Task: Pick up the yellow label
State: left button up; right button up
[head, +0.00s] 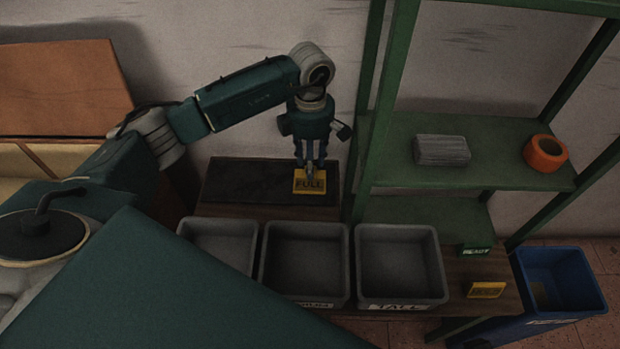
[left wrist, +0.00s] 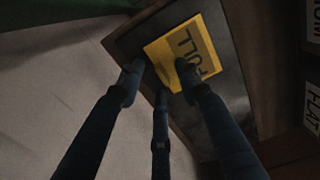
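The fingers of my left gripper (left wrist: 158,80) are spread apart there; firm contact with the label cannot be made out. My right gripper is not in view.
Three grey bins (head: 402,303) stand in front of the mat. Another yellow label (head: 486,290) is at the bench's right end, near a green label (head: 475,250). A green shelf (head: 400,170) rises to the right, holding a grey block (head: 442,150) and orange roll (head: 545,153). A blue bin (head: 560,282) stands far right.

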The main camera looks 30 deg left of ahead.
pick_arm(q)
jog(key=c, duration=0.9)
jog(key=shift+o, duration=0.2)
jog(key=shift+r, duration=0.1)
